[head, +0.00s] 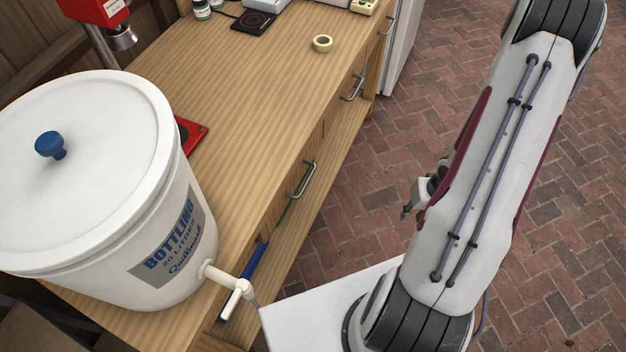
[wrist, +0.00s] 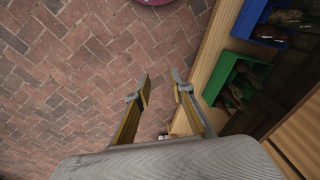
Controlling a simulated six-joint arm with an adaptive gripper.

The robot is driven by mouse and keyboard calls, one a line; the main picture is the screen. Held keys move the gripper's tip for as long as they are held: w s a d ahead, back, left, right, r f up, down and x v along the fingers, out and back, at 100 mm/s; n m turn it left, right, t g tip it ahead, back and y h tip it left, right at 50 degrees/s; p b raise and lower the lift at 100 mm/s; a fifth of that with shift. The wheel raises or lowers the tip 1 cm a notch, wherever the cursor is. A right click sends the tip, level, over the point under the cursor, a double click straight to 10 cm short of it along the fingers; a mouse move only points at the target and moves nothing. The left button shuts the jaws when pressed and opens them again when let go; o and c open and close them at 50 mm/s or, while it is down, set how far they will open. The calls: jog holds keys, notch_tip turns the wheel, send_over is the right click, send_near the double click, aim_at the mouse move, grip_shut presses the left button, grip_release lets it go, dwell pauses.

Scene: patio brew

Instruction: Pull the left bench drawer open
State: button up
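The wooden bench (head: 260,85) runs away from me, with bar handles along its right-hand front. The nearest handle (head: 303,181), a grey metal bar, is on what looks like the left drawer; its front is seen steeply and looks flush with the bench. Another handle (head: 354,89) is farther along. My gripper (wrist: 162,88) has its two fingers apart with nothing between them. In the head view my gripper (head: 408,212) is mostly hidden behind my arm, right of the nearest handle and apart from it. No drawer handle is clear in the wrist view.
A white bottling bucket (head: 100,190) with a tap (head: 232,283) stands at the bench's near end. A tape roll (head: 322,43) lies on top. Blue (wrist: 262,22) and green (wrist: 245,75) crates sit on the low shelf. The brick floor (head: 500,120) beside the bench is open.

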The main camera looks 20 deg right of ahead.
jog(key=w+a+f+m+t+y, duration=0.1)
jog(key=w+a+f+t+y, duration=0.15)
jog(key=a, duration=0.35)
jog(key=w+a+f+m+t+y, duration=0.1)
jog(key=w+a+t+y, duration=0.15)
jog(key=a, duration=0.35)
jog(key=w+a+r+m+t+y, duration=0.1)
jog(key=w+a+r+t+y, duration=0.1)
jog(key=r, duration=0.4)
jog(key=w+a+r+m+t+y, duration=0.1)
jog(key=w+a+r+t+y, duration=0.1)
jog(key=r, duration=0.4)
jog(key=shift+w+a+m+t+y, duration=0.3)
jog(key=shift+w+a+y, duration=0.1)
jog(key=shift+a+y, duration=0.35)
jog(key=shift+a, duration=0.1)
jog(key=x, duration=0.7)
jog(key=shift+w, duration=0.25)
jog(key=shift+a+f, duration=0.15)
jog(key=shift+c, duration=0.4)
